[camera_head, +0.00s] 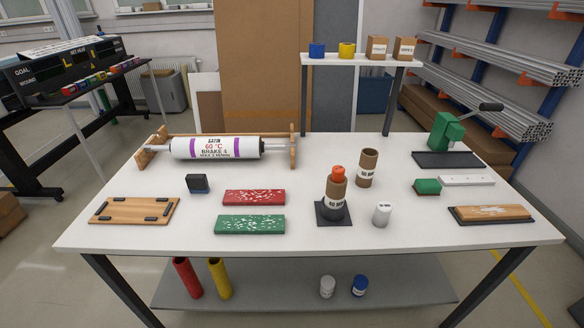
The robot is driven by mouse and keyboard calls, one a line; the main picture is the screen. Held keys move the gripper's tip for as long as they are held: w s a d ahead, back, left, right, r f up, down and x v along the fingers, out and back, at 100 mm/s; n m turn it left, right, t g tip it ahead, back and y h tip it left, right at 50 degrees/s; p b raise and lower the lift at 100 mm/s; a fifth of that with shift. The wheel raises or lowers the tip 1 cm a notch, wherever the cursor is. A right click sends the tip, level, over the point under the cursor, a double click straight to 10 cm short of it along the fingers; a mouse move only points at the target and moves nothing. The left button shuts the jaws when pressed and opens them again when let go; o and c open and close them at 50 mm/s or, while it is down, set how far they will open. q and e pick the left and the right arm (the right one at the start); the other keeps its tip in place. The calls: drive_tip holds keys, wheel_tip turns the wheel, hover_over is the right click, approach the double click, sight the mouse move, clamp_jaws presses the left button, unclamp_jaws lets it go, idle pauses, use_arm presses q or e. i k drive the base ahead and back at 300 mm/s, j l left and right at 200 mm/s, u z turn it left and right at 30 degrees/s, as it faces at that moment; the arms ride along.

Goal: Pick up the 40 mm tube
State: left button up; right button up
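Two brown cardboard tubes stand upright on the right half of the white table. The nearer tube (335,193) stands over a dark post on a square black base (333,219), with an orange-red piece at its top; its label seems to read 40 MM, but the print is small. The other tube (368,160) stands alone just behind it to the right; its label is too small to read surely. Neither of my grippers shows in the head view.
Red (254,197) and green (250,224) patterned plates lie to the left. A white roller (216,148) lies in a wooden stand behind. The front table edge (320,246) is clear.

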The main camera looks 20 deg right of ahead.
sight(335, 195)
drive_tip(key=l+z, duration=1.3)
